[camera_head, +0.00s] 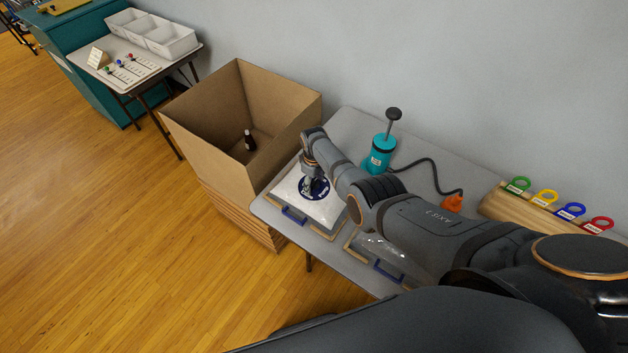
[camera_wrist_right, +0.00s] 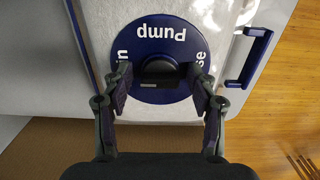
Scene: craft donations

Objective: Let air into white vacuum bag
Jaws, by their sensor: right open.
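The white vacuum bag (camera_head: 325,213) lies on the grey table next to the cardboard box, with a blue handle at its front edge. Its round blue dial (camera_head: 324,188) also shows in the right wrist view (camera_wrist_right: 158,98). The dial reads "Pump" at one side; two other labels are partly hidden by the fingers. A dark knob (camera_wrist_right: 158,70) stands at the dial's centre. My right gripper (camera_wrist_right: 158,82) is open over the dial, one finger on each side of the knob. I cannot tell whether the fingers touch it. My left gripper is not in view.
A teal hand pump (camera_head: 380,154) stands behind my right arm, its hose leading to an orange nozzle (camera_head: 452,203). A clear bag (camera_head: 385,247) lies right of the white one. A wooden rack (camera_head: 500,204) holds coloured rings. The open cardboard box (camera_head: 190,143) contains a dark bottle.

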